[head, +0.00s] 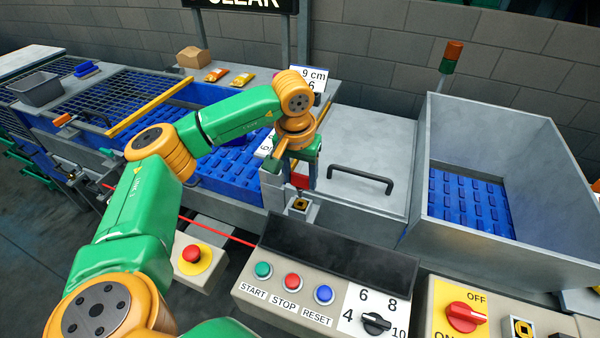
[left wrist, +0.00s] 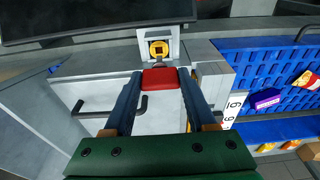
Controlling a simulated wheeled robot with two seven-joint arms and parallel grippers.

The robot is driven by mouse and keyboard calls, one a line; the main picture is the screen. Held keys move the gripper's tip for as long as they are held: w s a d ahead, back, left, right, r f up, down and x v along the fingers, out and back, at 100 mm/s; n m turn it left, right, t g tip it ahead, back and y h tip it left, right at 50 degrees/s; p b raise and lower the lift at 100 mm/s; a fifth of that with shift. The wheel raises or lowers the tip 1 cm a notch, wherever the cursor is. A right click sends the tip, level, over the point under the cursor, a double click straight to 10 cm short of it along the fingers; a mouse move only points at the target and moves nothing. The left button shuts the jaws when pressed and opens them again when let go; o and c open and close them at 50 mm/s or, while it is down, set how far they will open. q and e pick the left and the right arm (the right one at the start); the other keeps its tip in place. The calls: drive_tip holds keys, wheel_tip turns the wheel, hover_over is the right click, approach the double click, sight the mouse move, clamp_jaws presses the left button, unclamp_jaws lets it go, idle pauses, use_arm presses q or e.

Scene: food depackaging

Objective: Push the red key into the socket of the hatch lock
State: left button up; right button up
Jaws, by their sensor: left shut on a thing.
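My left gripper (head: 300,184) is shut on the red key (head: 300,181), just above the hatch lock (head: 301,211) in the head view. In the left wrist view the red key (left wrist: 161,78) sits between the blue fingers of my left gripper (left wrist: 160,84). The socket (left wrist: 160,48) of the lock is a yellow ring with a dark square hole, straight beyond the key. The ring and hole show uncovered, and the key appears apart from it. The key's front end is hidden. My right gripper is in neither view.
The grey hatch cover (head: 365,150) with its dark handle (head: 360,180) lies right of the lock. A control panel (head: 285,310) with a dark screen stands in front. A blue conveyor (head: 225,185) runs left, and a metal bin (head: 480,240) stands right.

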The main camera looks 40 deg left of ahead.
sight(299, 188)
use_arm(q)
drive_tip(key=shift+f+b, duration=0.35)
drive_tip(key=shift+f, duration=0.5)
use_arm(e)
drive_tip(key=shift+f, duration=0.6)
use_arm(q)
drive_tip(key=shift+r, duration=0.1)
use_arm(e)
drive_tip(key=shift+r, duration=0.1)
use_arm(q)
drive_tip(key=shift+f+b, duration=1.45)
drive_tip(key=shift+f, duration=0.65)
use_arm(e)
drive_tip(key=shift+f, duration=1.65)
use_arm(q)
drive_tip(key=o, duration=1.5)
drive_tip(key=shift+c, duration=0.2)
drive_tip(key=r, duration=0.4)
drive_tip(key=s+r+b, duration=0.1)
drive_tip(key=r, duration=0.2)
drive_tip(key=shift+d+r, duration=0.1)
drive_tip(key=shift+d, duration=0.1)
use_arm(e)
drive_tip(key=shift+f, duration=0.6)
